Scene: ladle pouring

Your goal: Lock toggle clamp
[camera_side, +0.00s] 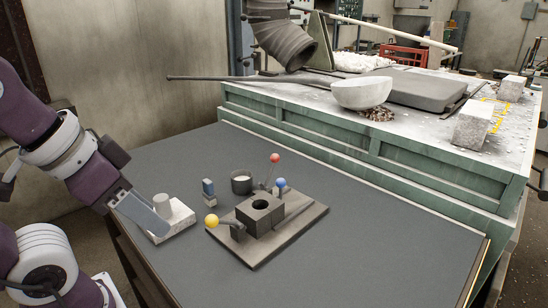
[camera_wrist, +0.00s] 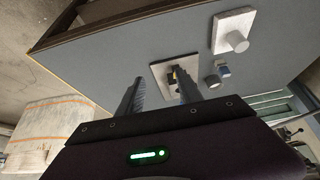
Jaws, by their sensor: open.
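A toggle-clamp fixture stands on the dark table: a flat grey-brown plate (camera_side: 292,228) bears a dark block with a round hole (camera_side: 262,212). Around the block are clamp handles with a yellow knob (camera_side: 211,221), a blue knob (camera_side: 280,183) and a red knob (camera_side: 275,158). The red-knobbed handle stands up; the yellow one reaches out toward my side. My gripper (camera_side: 148,218) is left of the fixture, in front of the white block in the side view. In the wrist view my gripper (camera_wrist: 160,90) has its fingers apart with nothing between; one finger partly hides the fixture (camera_wrist: 160,67).
A white block with a round post (camera_side: 163,200), a small blue-topped piece (camera_side: 208,188) and a dark cup with pale contents (camera_side: 242,184) stand beside the fixture. A ladle (camera_side: 362,92) rests on the green bench (camera_side: 330,133) behind. The table's front is clear.

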